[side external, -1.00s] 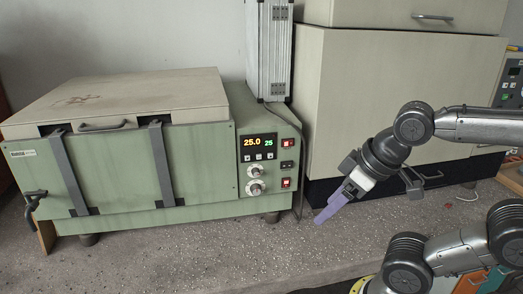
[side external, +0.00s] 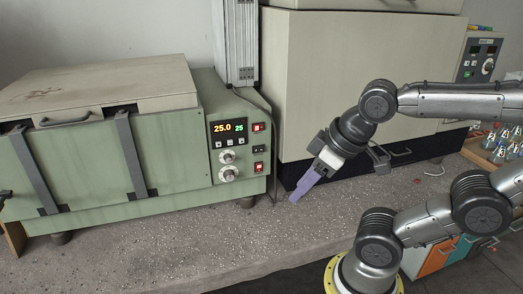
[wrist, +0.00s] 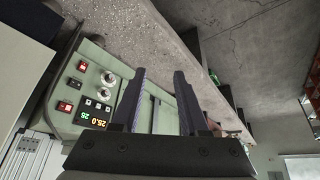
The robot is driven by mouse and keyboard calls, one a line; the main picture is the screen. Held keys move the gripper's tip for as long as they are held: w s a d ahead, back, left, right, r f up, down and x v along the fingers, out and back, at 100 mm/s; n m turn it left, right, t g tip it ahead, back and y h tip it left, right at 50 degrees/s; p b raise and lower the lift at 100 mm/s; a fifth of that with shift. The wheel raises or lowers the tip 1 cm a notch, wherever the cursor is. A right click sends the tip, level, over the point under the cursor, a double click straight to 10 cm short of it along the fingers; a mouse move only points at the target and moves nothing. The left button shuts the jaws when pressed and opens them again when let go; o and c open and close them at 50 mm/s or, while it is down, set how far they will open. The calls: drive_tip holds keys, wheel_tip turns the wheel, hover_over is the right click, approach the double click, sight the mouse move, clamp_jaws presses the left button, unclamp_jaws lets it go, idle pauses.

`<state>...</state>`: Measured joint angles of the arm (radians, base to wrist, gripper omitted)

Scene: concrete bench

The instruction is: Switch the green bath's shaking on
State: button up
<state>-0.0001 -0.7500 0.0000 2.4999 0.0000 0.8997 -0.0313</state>
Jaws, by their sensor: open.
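The green bath (side external: 95,170) stands at the left with its pale lid (side external: 90,85) down. Its control panel (wrist: 95,90) also shows upside down in the wrist view. The display (side external: 228,132) reads 25.0 and 25, with small buttons below it and two knobs (side external: 228,166) under those. Along the panel's right are an upper red switch (side external: 258,127), a dark switch (side external: 259,149) and a lower red switch (side external: 259,167). Switch markings are too small to read. My gripper (side external: 297,195), with purple fingers, is open and empty, right of the panel and apart from it.
A large beige cabinet (side external: 365,85) stands behind my gripper. A silver finned box (side external: 236,40) stands behind the bath's right end, and a cable hangs beside the panel. Flasks in a wooden rack (side external: 497,145) are at the far right. The speckled bench front (side external: 200,240) is clear.

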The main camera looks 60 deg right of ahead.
drive_tip(key=shift+w+n, duration=0.1)
drive_tip(key=shift+n, duration=0.3)
drive_tip(key=shift+c, duration=1.1)
drive_tip(key=shift+w+a+r+n, duration=0.15)
drive_tip(key=shift+a+r+n, duration=0.1)
drive_tip(key=shift+n, duration=0.35)
drive_tip(key=shift+c, duration=1.1)
drive_tip(key=w+n, duration=0.1)
drive_tip(key=w+r+n, duration=0.1)
drive_tip(key=n, duration=0.1)
drive_tip(key=w+a+r+n+t+y, duration=0.1)
drive_tip(key=w+n, duration=0.1)
drive_tip(key=shift+w+r, duration=0.1)
drive_tip(key=shift+r, duration=0.05)
clamp_jaws()
drive_tip(key=w+d+n+t+h, duration=0.1)
drive_tip(key=w+d, duration=0.3)
drive_tip(key=d, duration=0.2)
drive_tip(key=w+d+n, duration=0.1)
drive_tip(key=w+d, duration=0.4)
drive_tip(key=d, duration=0.2)
drive_tip(key=s+d+f+m+h, duration=0.1)
drive_tip(key=s+d+f+m, duration=0.2)
drive_tip(key=d, duration=0.4)
drive_tip(key=shift+d+f+h, duration=0.2)
drive_tip(key=shift+f+h, duration=0.1)
drive_tip(key=shift+f, duration=0.15)
drive_tip(key=shift+w, duration=0.1)
